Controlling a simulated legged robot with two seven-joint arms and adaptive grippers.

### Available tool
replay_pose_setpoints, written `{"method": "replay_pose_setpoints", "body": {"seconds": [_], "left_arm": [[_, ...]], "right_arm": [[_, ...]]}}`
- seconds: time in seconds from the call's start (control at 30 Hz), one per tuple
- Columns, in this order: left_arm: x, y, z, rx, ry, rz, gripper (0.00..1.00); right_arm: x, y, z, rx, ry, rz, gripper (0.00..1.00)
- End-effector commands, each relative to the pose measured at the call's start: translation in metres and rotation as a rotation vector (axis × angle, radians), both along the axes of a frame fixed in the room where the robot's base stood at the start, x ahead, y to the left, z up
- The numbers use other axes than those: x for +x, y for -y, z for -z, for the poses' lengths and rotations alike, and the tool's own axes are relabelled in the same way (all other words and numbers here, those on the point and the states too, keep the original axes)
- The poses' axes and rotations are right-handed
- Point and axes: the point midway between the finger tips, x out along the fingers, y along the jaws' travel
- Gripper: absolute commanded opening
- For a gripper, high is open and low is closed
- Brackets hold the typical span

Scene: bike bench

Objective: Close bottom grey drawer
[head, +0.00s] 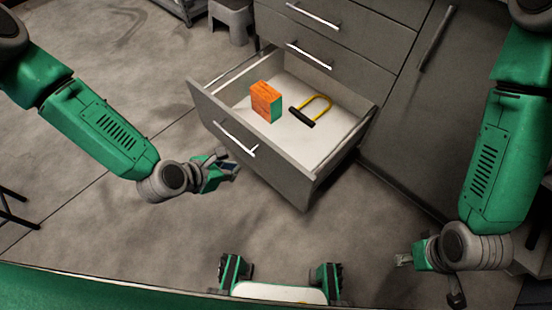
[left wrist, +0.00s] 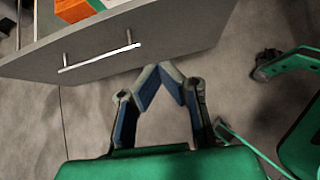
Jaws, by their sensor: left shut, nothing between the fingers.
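The bottom grey drawer (head: 285,172) is pulled out of the cabinet, with a silver bar handle (head: 235,138) on its front. An orange box with a green side (head: 264,101) and a yellow U-lock with a black bar (head: 312,110) lie inside. My left gripper (head: 234,170) is shut and empty in front of the drawer front, near the handle. In the left wrist view its fingertips (left wrist: 158,72) meet at the lower edge of the drawer front (left wrist: 185,35), right of the handle (left wrist: 98,58); I cannot tell whether they touch it. My right gripper (head: 428,278) is open and empty, away from the drawer.
Two upper drawers (head: 345,18) are shut above the open one. A tall cabinet door (head: 420,120) stands to the right, shut. A grey stool (head: 232,18) is behind at the left. The floor (head: 90,190) around the drawer front is clear.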

Motion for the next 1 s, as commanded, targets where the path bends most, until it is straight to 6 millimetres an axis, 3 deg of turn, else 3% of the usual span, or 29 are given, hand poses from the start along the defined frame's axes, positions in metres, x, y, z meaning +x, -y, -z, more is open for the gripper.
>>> {"method": "replay_pose_setpoints", "body": {"seconds": [0.27, 0.67, 1.0], "left_arm": [[0.019, 0.007, 0.016, -0.053, -0.014, -0.066, 0.00], [0.066, 0.045, 0.075, -0.051, -0.013, -0.063, 0.00], [0.096, 0.067, 0.072, -0.051, -0.013, -0.064, 0.00]], "right_arm": [[0.000, 0.000, 0.012, 0.000, 0.001, 0.000, 0.40], [0.000, 0.000, 0.046, 0.000, 0.000, 0.000, 0.40], [0.000, 0.000, 0.057, 0.000, 0.000, 0.000, 0.40]]}}
